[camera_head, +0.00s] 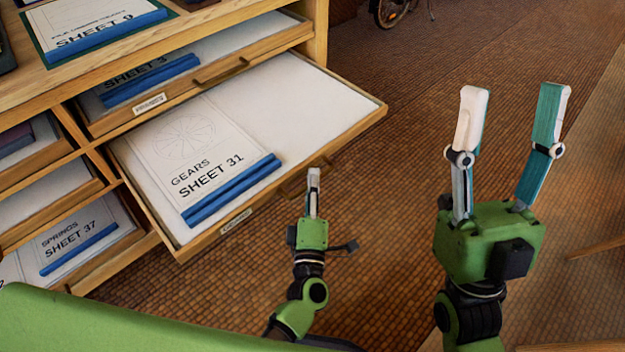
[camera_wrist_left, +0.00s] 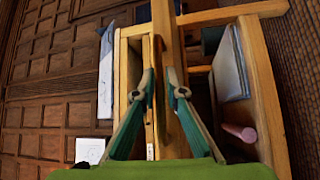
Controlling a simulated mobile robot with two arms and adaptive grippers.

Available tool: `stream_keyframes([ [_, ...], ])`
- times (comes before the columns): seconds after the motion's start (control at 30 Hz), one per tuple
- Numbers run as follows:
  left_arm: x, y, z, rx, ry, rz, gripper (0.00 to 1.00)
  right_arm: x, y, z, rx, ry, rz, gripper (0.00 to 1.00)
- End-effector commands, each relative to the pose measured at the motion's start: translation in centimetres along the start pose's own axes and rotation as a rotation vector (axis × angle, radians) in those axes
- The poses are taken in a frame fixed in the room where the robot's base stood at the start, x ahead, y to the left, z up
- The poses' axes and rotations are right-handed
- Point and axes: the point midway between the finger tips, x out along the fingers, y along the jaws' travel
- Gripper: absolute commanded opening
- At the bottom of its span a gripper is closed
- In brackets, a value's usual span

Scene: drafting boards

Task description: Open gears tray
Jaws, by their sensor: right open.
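The gears tray (camera_head: 300,100) is a wide, shallow wooden drawer, pulled well out of the cabinet. It holds the sheet marked GEARS SHEET 31 (camera_head: 190,145) with a blue edge strip. Its dark handle (camera_head: 291,188) is on the front edge. My left gripper (camera_head: 313,175) is at this handle, its fingers seen edge-on. In the left wrist view my left gripper's fingers (camera_wrist_left: 161,75) lean together, closed around a narrow wooden piece that looks like the handle; the contact is partly hidden. My right gripper (camera_head: 514,95) is open and empty, upright to the right of the tray.
The drawer above, with SHEET 3 (camera_head: 150,78), is partly out. SHEET 37 (camera_head: 75,240) lies in a lower left drawer. SHEET 9 (camera_head: 95,25) lies on the cabinet top. Bare tiled floor (camera_head: 430,75) is open to the right.

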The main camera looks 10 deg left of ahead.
Motion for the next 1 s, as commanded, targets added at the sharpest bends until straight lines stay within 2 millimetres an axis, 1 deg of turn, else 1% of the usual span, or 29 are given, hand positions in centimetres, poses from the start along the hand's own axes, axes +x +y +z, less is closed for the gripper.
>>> stream_keyframes([
  [0.33,0.0,0.0,0.0,0.0,0.0,0.0,0.25,0.0,0.0,0.0,0.0,-0.001,0.0,0.51],
  [0.47,-0.7,0.0,0.0,0.0,0.0,-0.001,0.25,-0.1,0.0,0.1,0.001,-0.003,0.0,0.51],
  [0.57,-2.2,-0.1,0.0,0.001,0.0,-0.003,0.25,0.0,0.0,0.1,0.001,-0.002,0.0,0.51],
  [0.8,-7.4,-0.1,0.0,0.001,-0.001,-0.004,0.25,0.0,0.0,0.0,0.0,-0.001,0.0,0.51],
  [0.9,-9.2,-0.1,0.0,0.001,-0.001,-0.003,0.25,0.0,0.0,0.0,0.0,-0.001,0.0,0.51],
  [1.0,-10.7,-0.1,-0.1,0.001,0.0,-0.001,0.25,0.0,0.0,0.0,0.0,0.0,0.0,0.51],
])
